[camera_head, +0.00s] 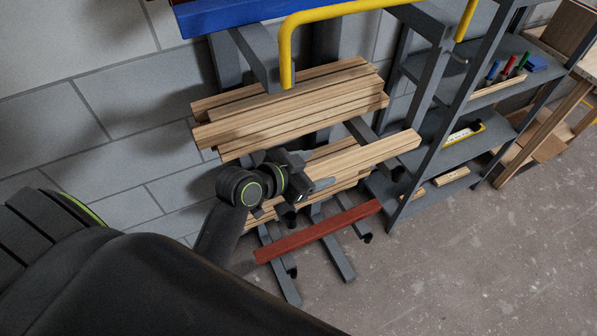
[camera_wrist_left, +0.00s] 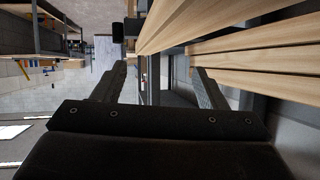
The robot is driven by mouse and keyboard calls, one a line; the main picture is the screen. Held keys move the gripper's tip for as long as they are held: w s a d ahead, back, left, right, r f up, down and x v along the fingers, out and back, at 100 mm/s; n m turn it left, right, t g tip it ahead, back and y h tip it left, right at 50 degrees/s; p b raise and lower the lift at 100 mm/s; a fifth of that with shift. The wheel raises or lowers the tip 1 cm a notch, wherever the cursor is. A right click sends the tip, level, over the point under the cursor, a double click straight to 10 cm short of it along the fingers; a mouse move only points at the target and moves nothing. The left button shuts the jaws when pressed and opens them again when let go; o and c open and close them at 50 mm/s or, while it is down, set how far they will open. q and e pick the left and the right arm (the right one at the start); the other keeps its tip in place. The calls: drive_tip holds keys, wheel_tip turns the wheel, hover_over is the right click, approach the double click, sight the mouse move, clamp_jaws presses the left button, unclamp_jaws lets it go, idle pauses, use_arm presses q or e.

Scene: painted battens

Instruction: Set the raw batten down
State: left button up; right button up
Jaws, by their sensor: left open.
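A pale raw batten (camera_head: 372,154) lies on the rack's middle arms, with its right end sticking out past the other battens there. My left gripper (camera_head: 312,178) is at the front of this batten, left of its middle, and hides part of it. In the left wrist view the gripper (camera_wrist_left: 160,78) has its two fingers spread with nothing between them. What looks like the same batten (camera_wrist_left: 172,22) lies just beyond the fingertips; I cannot tell if they touch. A red batten (camera_head: 320,231) lies on the lowest rack arms. My right gripper is out of view.
Several raw battens (camera_head: 290,105) are stacked on the rack's upper arms. A grey shelf unit (camera_head: 470,90) with pens and small items stands at right. The floor (camera_head: 450,265) in front is clear.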

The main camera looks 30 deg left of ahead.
use_arm(q)
drive_tip(key=shift+v, duration=2.6)
